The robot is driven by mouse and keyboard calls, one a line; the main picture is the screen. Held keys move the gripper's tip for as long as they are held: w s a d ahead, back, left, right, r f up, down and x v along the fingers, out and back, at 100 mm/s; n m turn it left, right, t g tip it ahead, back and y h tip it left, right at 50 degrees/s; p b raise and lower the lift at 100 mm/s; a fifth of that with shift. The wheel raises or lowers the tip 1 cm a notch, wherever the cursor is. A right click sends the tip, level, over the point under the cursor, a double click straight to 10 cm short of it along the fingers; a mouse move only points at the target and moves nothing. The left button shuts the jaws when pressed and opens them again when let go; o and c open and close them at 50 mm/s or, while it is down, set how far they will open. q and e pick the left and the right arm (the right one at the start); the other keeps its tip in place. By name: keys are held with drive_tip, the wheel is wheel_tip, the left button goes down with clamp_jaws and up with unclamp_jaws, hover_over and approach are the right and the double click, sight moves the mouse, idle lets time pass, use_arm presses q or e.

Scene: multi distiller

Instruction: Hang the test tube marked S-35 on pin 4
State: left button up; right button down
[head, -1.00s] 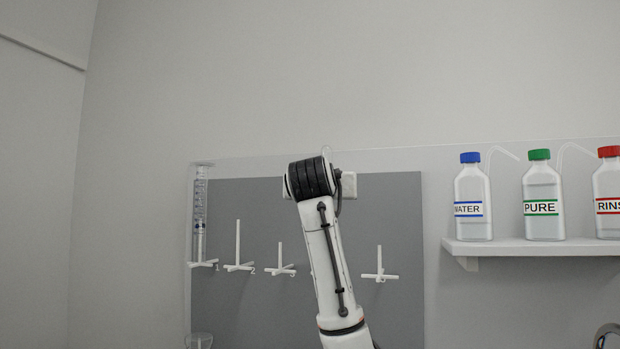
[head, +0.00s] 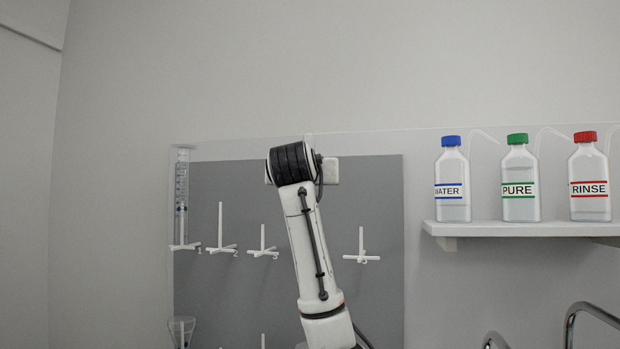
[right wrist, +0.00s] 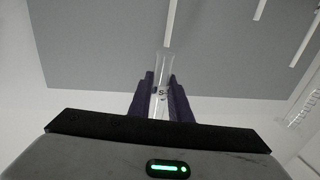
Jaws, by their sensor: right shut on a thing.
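My right gripper (right wrist: 160,88) is shut on a clear glass test tube (right wrist: 163,66) in the right wrist view. In the head view my right arm stands in front of the grey board (head: 340,200) and hides the gripper and tube. White pins are on the board: pin 1 (head: 185,247) carries a graduated glass tube (head: 182,190); pin 2 (head: 221,235) and pin 3 (head: 262,245) are bare. Pin 4 is not identifiable, apparently behind my arm. A bare pin (head: 361,250) stands right of the arm. My left gripper is out of view.
A white shelf (head: 520,230) at the right holds the WATER (head: 452,180), PURE (head: 519,178) and RINSE (head: 589,178) bottles. A glass funnel-like vessel (head: 180,328) is at the lower left. Curved metal pipes (head: 590,312) rise at the lower right.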

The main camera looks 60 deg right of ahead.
drive_tip(key=shift+f, duration=0.1)
idle(0.4)
drive_tip(key=shift+f+b, duration=3.25)
drive_tip(key=shift+f, duration=0.55)
drive_tip(key=shift+f+b, duration=0.5)
drive_tip(key=shift+f, duration=0.1)
drive_tip(key=shift+f+b, duration=0.7)
drive_tip(key=shift+f, duration=0.15)
drive_tip(key=shift+f+b, duration=0.3)
drive_tip(key=shift+f, duration=0.1)
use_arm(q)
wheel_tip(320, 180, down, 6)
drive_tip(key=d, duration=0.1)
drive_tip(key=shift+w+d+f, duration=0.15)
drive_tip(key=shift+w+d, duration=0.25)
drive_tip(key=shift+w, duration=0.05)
